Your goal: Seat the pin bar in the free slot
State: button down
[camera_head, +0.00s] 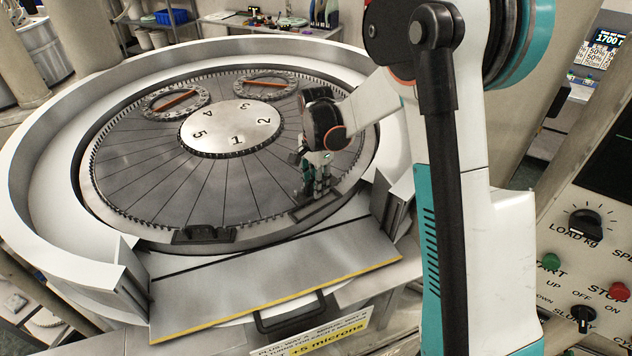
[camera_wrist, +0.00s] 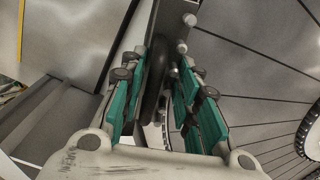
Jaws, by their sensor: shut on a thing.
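My gripper (camera_head: 318,180) reaches down at the front right rim of the round lapping plate (camera_head: 190,190). In the wrist view its teal fingers (camera_wrist: 160,62) are closed around a dark grey pin bar (camera_wrist: 171,28) with pale round pins along its right side. In the head view a narrow grey bar shape (camera_head: 317,208) shows at the fingertips, on or just above the rim. A dark fitting (camera_head: 205,234) sits on the front rim to the left; I cannot tell whether it is the free slot. The fingers partly hide the bar, and its seating cannot be seen.
A wide white ring wall (camera_head: 45,190) surrounds the plate, with a gap at the front. A grey shelf with a yellow edge (camera_head: 280,285) lies in front. Two toothed carrier rings (camera_head: 178,98) lie at the back. A control panel (camera_head: 590,250) stands at right.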

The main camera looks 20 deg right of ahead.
jog(key=shift+f+b, duration=0.95)
jog(key=shift+f, duration=0.55)
jog(key=shift+b, duration=0.65)
dwell(0.8)
jog(key=shift+f+b, duration=1.15)
jog(key=shift+f, duration=0.1)
jog(key=c, duration=1.1)
grip_release()
jog(key=shift+r, duration=0.1)
notch_tip(320, 180, up, 12)
jog(key=shift+f, duration=0.1)
jog(key=shift+s, duration=0.1)
